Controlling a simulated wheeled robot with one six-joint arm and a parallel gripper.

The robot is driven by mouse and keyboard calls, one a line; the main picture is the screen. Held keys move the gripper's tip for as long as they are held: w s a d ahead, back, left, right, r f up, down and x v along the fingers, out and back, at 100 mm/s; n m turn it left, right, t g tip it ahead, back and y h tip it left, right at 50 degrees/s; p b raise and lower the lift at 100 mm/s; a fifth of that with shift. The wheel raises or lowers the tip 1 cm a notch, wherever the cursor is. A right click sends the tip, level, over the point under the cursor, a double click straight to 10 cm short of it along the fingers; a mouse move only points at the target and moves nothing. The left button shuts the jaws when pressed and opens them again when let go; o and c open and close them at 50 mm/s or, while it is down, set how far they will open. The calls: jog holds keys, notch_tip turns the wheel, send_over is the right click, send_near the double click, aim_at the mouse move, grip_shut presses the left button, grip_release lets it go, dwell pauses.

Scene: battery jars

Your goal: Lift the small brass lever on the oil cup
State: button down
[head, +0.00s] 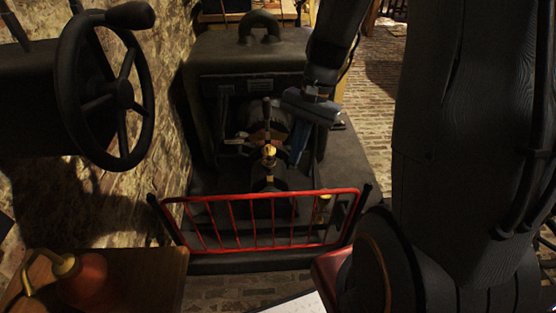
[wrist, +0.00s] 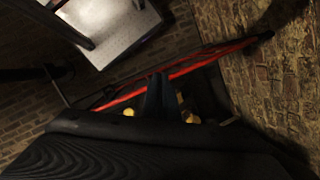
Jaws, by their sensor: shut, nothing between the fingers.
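A small brass fitting (head: 269,152) stands upright on the dark machine, behind the red guard rail. A second yellowish, brass-like piece (head: 323,208) sits lower right, just behind the rail. I cannot tell for sure which is the oil cup, and no lever can be made out. My gripper (head: 297,162) is shut and empty, pointing down to the right of the upright fitting and apart from it in the picture. In the wrist view my shut fingers (wrist: 159,82) show between two small brass spots, one left (wrist: 129,112) and one right (wrist: 192,117).
The red guard rail (head: 262,246) crosses the machine's front. A black handwheel (head: 122,94) is at the left. A wooden table (head: 140,275) with a red oil can (head: 82,280) stands front left. The dark machine body (head: 205,62) rises behind; brick floor (head: 370,125) is open at right.

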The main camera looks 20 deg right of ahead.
aim_at(269, 152)
jog(key=w+d+f+m+t+y+b, duration=0.3)
jog(key=w+d+f+m+y, duration=0.2)
jog(key=w+d+f+m, duration=0.4)
jog(key=w+f+m, duration=0.3)
jog(key=shift+w+f+m, duration=0.2)
jog(key=shift+f+m, duration=0.1)
jog(key=x, duration=1)
jog(key=shift+w+a+r+p, duration=0.1)
jog(key=shift+a+r+p, duration=0.25)
jog(key=shift+r, duration=0.3)
jog(key=shift+w+a+r+p, duration=0.1)
jog(key=shift+a+r+p, duration=0.2)
jog(key=shift+r, duration=0.35)
jog(key=shift+w+a+r+p, duration=0.1)
jog(key=shift+a+r+p, duration=0.25)
jog(key=shift+r, duration=0.3)
